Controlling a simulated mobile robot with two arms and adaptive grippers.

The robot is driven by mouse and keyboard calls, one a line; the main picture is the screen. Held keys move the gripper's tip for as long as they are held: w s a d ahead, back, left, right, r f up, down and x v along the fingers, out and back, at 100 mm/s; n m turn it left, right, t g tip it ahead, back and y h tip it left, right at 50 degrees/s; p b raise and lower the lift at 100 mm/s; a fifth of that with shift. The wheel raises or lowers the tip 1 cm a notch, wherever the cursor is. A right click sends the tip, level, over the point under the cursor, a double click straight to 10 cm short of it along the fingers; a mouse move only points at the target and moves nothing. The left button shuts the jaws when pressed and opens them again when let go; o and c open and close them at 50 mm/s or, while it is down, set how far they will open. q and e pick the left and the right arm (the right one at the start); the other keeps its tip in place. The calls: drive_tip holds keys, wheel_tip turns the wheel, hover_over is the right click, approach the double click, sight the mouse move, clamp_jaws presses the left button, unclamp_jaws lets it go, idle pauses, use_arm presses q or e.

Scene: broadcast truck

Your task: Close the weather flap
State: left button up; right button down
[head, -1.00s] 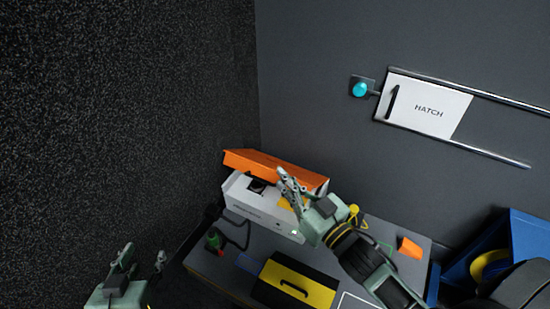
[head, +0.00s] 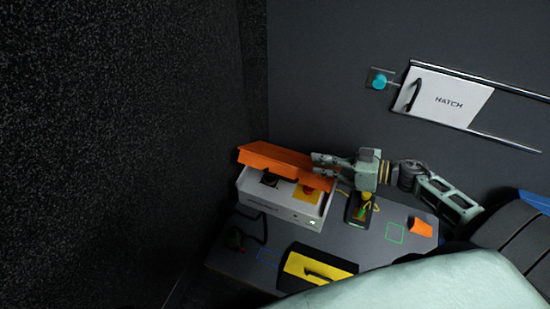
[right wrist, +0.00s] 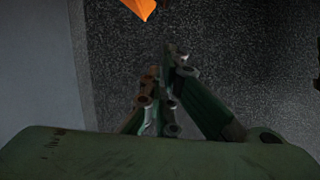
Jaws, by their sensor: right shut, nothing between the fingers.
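The weather flap appears to be the orange lid (head: 280,157) on the white box (head: 262,208) at the back of the bench. It stands raised and tilted along the box's back edge, so the box's top shows, with a dark switch and a red knob on a yellow plate (head: 305,195). My right gripper (head: 318,160) is shut and empty at the flap's right end; whether it touches cannot be told. In the right wrist view its fingers (right wrist: 163,85) are together, and an orange corner (right wrist: 142,8) shows at the top edge. My left gripper is out of view.
A yellow and black case (head: 318,270) lies at the bench front. A dark device with a green light (head: 358,210) and an orange object (head: 421,228) stand to the right. A white hatch panel (head: 447,96) and turquoise knob (head: 379,83) are on the wall.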

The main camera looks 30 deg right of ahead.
drive_tip(key=b, duration=0.3)
hover_over(290, 165)
drive_tip(key=s+a, duration=0.2)
drive_tip(key=s, duration=0.1)
wheel_tip(290, 165, down, 2)
drive_tip(key=f, duration=0.1)
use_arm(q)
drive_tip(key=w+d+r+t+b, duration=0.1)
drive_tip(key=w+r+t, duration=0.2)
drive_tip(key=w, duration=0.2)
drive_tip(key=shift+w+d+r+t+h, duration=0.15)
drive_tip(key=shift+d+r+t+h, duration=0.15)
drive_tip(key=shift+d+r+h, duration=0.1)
use_arm(e)
drive_tip(key=shift+s+a+f, duration=0.15)
drive_tip(key=shift+s+f, duration=0.05)
drive_tip(key=shift+f, duration=0.7)
drive_tip(key=shift+s+a+f, duration=0.15)
drive_tip(key=shift+f, duration=0.7)
